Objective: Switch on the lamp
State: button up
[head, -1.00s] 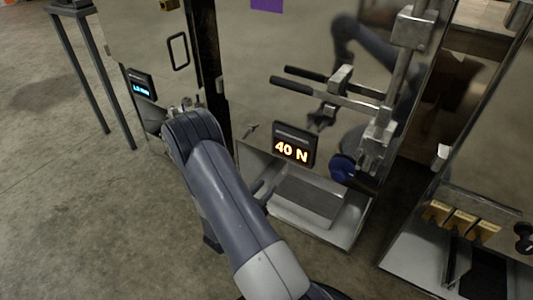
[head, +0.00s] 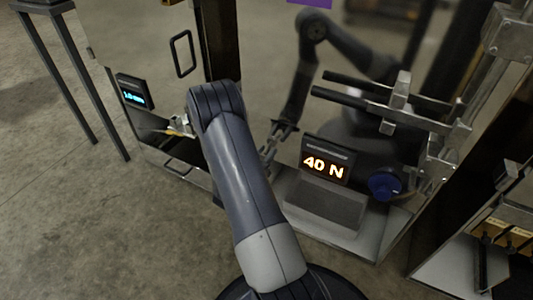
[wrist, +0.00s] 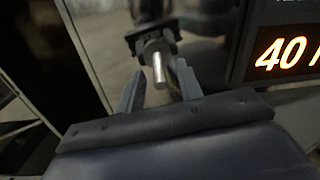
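No lamp is clearly identifiable. In the wrist view, a short metal lever (wrist: 159,68), like a toggle switch, sticks out from the shiny panel. My gripper (wrist: 160,72) is open, with one finger on each side of the lever; I cannot tell whether either touches it. A dark shape behind the lever may be a reflection. In the head view my arm hides much of the area around my gripper, and the lever is not clear there. The orange "40 N" display (head: 325,166) is to the right of the lever; it also shows in the wrist view (wrist: 288,53).
The mirror-like trailer panel (head: 262,70) reflects my arm. A blue knob (head: 383,186), metal bars with dark handles (head: 400,98) and a grey tray (head: 322,204) are at right. A small blue-lit display (head: 134,97) is at left. Open floor lies at left.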

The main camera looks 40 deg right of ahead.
jog(key=shift+w+d, duration=0.2)
jog(key=shift+d, duration=0.25)
grip_shut()
